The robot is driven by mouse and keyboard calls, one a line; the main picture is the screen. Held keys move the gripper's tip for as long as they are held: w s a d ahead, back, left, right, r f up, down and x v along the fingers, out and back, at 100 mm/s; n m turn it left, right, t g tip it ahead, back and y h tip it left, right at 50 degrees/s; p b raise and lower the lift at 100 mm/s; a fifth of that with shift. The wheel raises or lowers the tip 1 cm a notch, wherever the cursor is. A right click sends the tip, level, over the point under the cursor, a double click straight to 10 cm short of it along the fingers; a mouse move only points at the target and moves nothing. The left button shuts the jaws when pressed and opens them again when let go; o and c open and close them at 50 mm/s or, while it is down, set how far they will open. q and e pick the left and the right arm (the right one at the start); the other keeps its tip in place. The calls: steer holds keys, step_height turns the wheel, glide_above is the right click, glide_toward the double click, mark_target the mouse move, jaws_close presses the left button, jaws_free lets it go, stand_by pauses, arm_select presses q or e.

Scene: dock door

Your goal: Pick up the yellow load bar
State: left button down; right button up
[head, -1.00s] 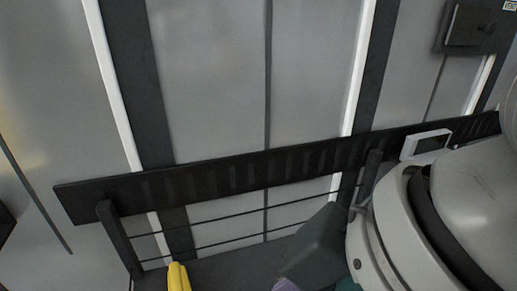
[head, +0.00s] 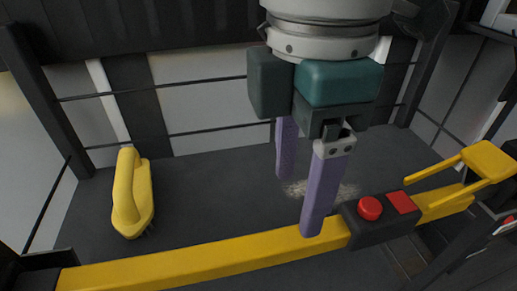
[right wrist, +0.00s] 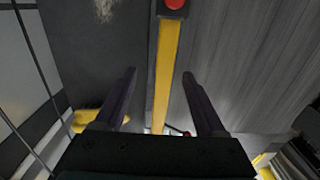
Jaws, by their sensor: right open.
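The yellow load bar (head: 200,262) runs across the bottom of the head view, rising slightly to the right, where it meets a black block with a red button. In the right wrist view the bar (right wrist: 163,85) runs lengthwise between my fingers. My right gripper (head: 298,205) is open, with two purple fingers pointing down. In the head view the near finger's tip overlaps the bar and the far finger is behind it. The gripper also shows in the right wrist view (right wrist: 158,77), with nothing held. I cannot tell how high the fingertips are above the bar. My left gripper is not in view.
The black block carries a red round button (head: 369,208) and a red square (head: 400,203). A yellow forked piece (head: 485,160) sits at the far right. A yellow handle-shaped object (head: 128,195) rests on the dark floor at left. Dark posts and thin rails stand behind.

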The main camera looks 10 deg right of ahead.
mark_target(296, 235)
steer(key=f, duration=0.3)
steer(key=f+b, duration=0.1)
steer(key=f, duration=0.2)
steer(key=s+f+b, duration=0.1)
steer(key=f, duration=0.1)
steer(key=shift+d+f, duration=0.2)
steer(key=shift+f, duration=0.2)
jaws_close()
steer(key=shift+r, duration=0.15)
stand_by(0.8)
